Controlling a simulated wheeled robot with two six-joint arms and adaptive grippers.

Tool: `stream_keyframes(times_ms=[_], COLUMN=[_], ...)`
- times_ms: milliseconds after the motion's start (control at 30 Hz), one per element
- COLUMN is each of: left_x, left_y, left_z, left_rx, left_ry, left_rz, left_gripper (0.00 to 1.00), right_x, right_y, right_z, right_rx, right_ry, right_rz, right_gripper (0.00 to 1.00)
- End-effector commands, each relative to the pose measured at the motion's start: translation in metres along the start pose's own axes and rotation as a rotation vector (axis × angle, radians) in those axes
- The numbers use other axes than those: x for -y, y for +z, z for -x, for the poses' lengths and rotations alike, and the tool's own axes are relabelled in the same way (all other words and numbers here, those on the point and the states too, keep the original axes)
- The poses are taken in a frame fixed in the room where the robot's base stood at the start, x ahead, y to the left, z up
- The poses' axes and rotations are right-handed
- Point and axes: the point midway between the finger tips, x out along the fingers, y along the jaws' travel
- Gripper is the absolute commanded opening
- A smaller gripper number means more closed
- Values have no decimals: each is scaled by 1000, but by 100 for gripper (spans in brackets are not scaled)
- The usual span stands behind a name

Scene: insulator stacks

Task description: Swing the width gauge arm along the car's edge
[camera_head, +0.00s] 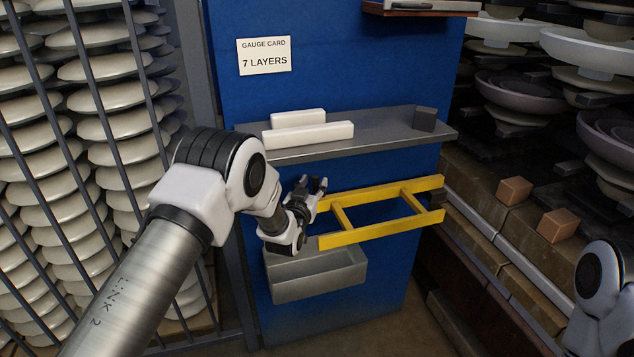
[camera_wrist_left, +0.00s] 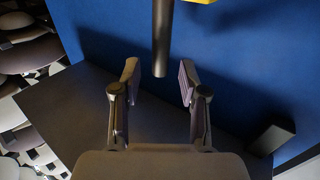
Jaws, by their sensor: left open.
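The yellow width gauge arm (camera_head: 375,234), a ladder-like frame, stretches level in front of the blue panel, its right end near the car's edge (camera_head: 487,249). My left gripper (camera_head: 311,186) is at the frame's left end, below the shelf. In the left wrist view, its two fingers (camera_wrist_left: 158,78) are open, with a dark round rod (camera_wrist_left: 161,38) reaching down between them, apart from both pads. A bit of yellow (camera_wrist_left: 205,1) shows at the top there. Whether the rod belongs to the gauge arm is unclear. My right gripper is out of view.
A grey shelf (camera_head: 375,131) holds two white bars (camera_head: 308,134) and a dark block (camera_head: 425,118) above the frame. A grey tray (camera_head: 318,279) sits below. Barred insulator stacks (camera_head: 100,95) stand left. Two brown blocks (camera_head: 514,190) (camera_head: 558,224) lie on the car at right.

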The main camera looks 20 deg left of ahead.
Motion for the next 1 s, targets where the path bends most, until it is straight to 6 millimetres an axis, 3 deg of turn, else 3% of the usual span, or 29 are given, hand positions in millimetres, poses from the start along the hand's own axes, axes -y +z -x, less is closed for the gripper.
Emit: stream_keyframes(times_ms=[200,433,467,567,600,1000], left_x=[0,0,0,0,0,1], left_y=[1,1,1,1,1,3], left_z=[-27,-28,-28,-28,-28,-27], left_rx=[1,3,3,3,3,5], left_ry=[0,0,0,0,0,0], left_rz=[0,0,0,0,0,0], left_gripper=[43,43,40,4,0,0], right_x=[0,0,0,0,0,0], right_y=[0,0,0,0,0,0], right_z=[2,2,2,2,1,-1], right_rx=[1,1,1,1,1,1], right_ry=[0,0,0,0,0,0], right_rz=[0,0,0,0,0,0], right_gripper=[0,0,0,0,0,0])
